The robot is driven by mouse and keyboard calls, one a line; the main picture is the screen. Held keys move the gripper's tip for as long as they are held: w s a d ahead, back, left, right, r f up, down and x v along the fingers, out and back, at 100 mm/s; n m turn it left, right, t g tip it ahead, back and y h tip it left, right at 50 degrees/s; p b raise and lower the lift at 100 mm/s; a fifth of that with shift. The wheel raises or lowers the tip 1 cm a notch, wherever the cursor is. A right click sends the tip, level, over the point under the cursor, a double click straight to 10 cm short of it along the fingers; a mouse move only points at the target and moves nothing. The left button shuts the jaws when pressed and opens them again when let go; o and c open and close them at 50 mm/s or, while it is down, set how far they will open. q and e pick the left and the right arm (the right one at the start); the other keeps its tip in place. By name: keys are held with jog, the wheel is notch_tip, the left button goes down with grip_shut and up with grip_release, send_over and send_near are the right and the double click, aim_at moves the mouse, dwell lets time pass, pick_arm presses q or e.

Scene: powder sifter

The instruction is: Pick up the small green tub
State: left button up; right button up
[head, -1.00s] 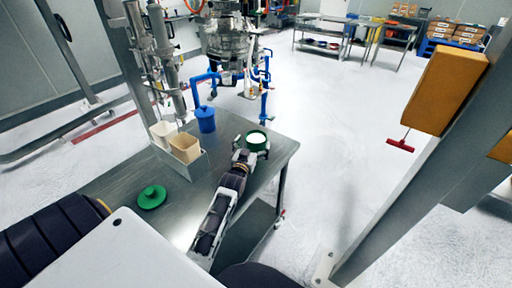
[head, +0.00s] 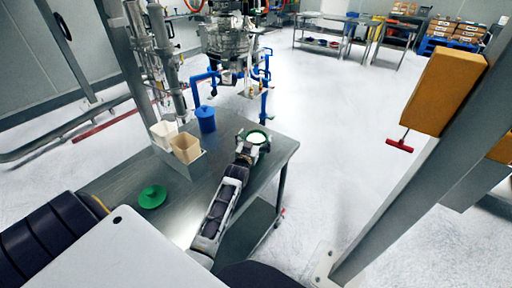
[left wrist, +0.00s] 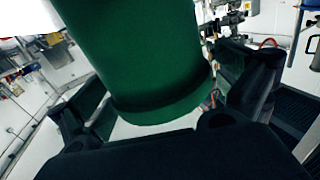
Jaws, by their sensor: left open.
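The small green tub (head: 257,137), with white contents showing at its open top, is at the far right corner of the metal table. My left gripper (head: 253,143) is open at the tub, with a finger on each side of it. In the left wrist view the tub's green wall (left wrist: 150,60) fills the middle between the two spread dark fingers (left wrist: 165,95). I cannot tell whether the fingers touch it. The tub's underside is partly hidden by the gripper. My right gripper is not in view.
A green lid (head: 152,196) lies at the table's near left. Bare tabletop (head: 168,225) lies between lid and arm. A steel post (head: 425,160) rises at right.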

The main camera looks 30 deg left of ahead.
pick_arm(q)
jog(key=c, duration=0.5)
jog(key=shift+r, duration=0.1)
jog(key=c, duration=1.1)
jog(key=shift+r, duration=5)
